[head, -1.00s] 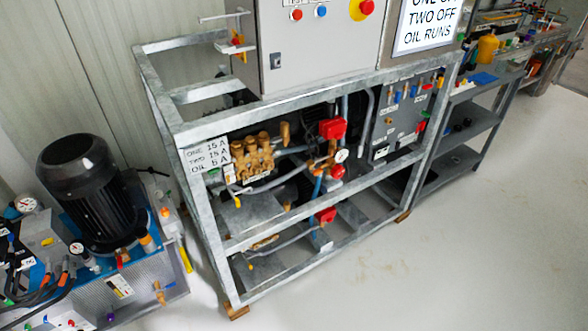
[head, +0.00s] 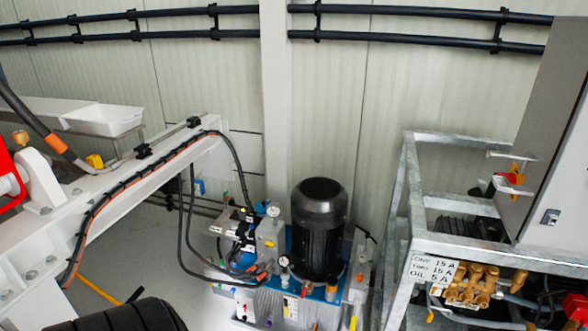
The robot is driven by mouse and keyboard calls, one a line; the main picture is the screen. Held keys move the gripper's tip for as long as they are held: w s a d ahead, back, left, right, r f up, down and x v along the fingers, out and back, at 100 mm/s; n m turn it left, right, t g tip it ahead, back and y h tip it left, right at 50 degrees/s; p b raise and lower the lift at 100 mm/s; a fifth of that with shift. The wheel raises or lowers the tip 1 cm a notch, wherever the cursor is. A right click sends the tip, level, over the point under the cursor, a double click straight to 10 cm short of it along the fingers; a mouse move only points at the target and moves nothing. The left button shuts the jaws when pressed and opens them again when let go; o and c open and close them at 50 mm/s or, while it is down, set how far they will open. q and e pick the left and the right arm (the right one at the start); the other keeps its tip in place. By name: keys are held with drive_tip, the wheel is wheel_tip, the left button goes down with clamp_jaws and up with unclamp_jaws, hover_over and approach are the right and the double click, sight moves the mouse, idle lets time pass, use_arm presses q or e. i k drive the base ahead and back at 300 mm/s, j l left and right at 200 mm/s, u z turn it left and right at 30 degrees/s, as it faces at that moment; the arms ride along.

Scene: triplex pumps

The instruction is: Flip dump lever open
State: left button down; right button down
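I cannot tell for certain which part is the dump lever. A hydraulic power unit with a black motor (head: 319,230) stands low in the middle, against the wall. A thin yellow handle (head: 353,323) shows at its lower right, cut by the bottom edge. To the right is a galvanised pump frame (head: 408,215) with brass pump parts (head: 475,284) low inside it. A small red and yellow fitting (head: 513,176) sits on the side of the grey cabinet (head: 553,165). Neither of my grippers is in view.
A white beam (head: 185,160) with a black hose along it reaches in from the left. A black tyre (head: 125,318) shows at the bottom left. Black pipes (head: 190,33) run along the wall. A narrow gap separates the power unit from the pump frame.

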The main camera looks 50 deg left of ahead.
sight(303, 295)
drive_tip(key=u, duration=1.6)
